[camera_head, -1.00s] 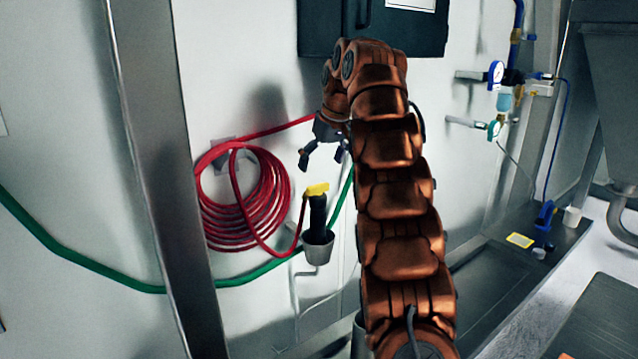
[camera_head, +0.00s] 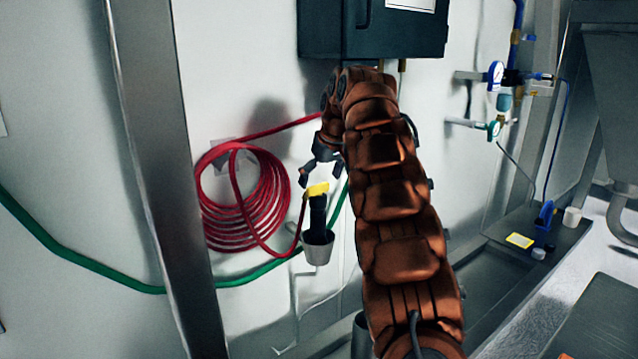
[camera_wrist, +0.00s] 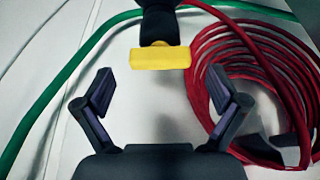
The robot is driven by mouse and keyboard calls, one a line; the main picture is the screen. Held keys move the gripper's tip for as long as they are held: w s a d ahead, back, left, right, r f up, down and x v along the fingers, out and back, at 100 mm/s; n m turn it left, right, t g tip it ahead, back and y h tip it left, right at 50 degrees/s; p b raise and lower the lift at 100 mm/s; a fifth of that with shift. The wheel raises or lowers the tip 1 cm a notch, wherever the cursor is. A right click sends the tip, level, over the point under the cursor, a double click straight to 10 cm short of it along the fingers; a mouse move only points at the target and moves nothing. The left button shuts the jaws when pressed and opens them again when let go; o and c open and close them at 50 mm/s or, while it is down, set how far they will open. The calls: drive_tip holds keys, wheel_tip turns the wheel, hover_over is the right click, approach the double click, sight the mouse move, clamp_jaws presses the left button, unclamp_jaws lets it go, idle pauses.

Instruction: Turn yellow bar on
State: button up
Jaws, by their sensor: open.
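The yellow bar (camera_head: 317,189) sits on top of a black upright handle (camera_head: 318,212) that stands in a grey metal cup (camera_head: 318,249) by the wall. In the wrist view the yellow bar (camera_wrist: 160,57) lies ahead of my gripper (camera_wrist: 154,90), roughly midway between the two fingers and a little beyond their tips. My gripper (camera_head: 322,172) is open and empty, just above the bar in the head view. I see no contact with the bar. One finger is partly hidden behind my wrist in the head view.
A coiled red hose (camera_head: 245,205) hangs on the wall left of the bar, close to one finger in the wrist view. A green hose (camera_head: 110,275) runs behind the cup. A steel post (camera_head: 160,170) stands at left. A dark cabinet (camera_head: 375,35) is above.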

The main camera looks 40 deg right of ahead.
drive_tip(key=shift+x, duration=0.9)
drive_tip(key=c, duration=1.1)
